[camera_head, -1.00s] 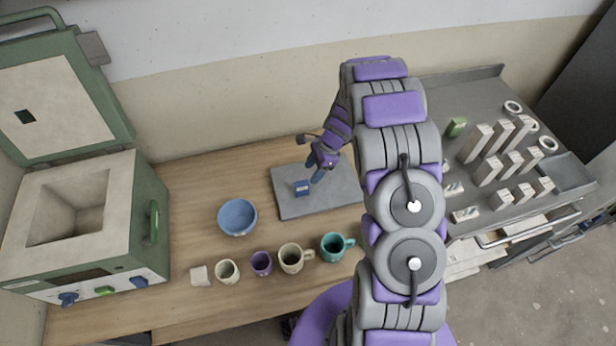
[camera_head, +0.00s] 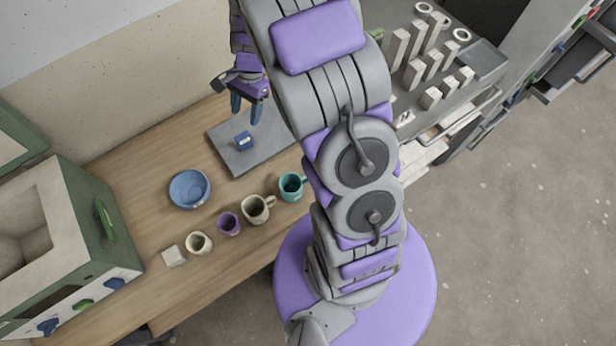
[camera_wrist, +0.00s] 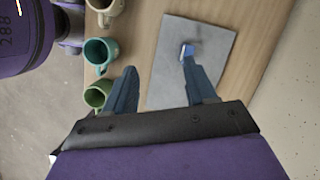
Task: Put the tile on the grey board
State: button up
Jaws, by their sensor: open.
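The grey board (camera_head: 222,138) lies flat on the wooden table. A small blue piece with a pale face, apparently the tile (camera_head: 243,141), rests on it near the middle. In the wrist view, the tile (camera_wrist: 187,50) shows at the tip of the right finger, over the board (camera_wrist: 178,88). My gripper (camera_head: 247,104) is open, its fingers apart with nothing between them. It is above the board's far side, apart from the tile in the head view.
A blue bowl (camera_head: 189,188), a pale square block (camera_head: 173,256) and a row of mugs (camera_head: 256,208) stand on the table (camera_head: 130,190). A kiln (camera_head: 60,240) is at left. A metal bench with several pale blocks (camera_head: 415,72) is at right.

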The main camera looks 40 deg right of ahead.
jog(key=s+a+r+n+h, duration=0.25)
jog(key=s+r+n, duration=0.45)
jog(key=s+r, duration=0.65)
jog(key=s+r+n+g+h, duration=0.1)
jog(key=s+n, duration=0.5)
jog(key=s, duration=1.2)
jog(key=shift+d+r+n, duration=0.25)
jog(key=shift+r+n, duration=0.05)
jog(key=shift+r, duration=0.2)
jog(key=shift+f+b, duration=1.2)
jog(key=shift+f, duration=0.05)
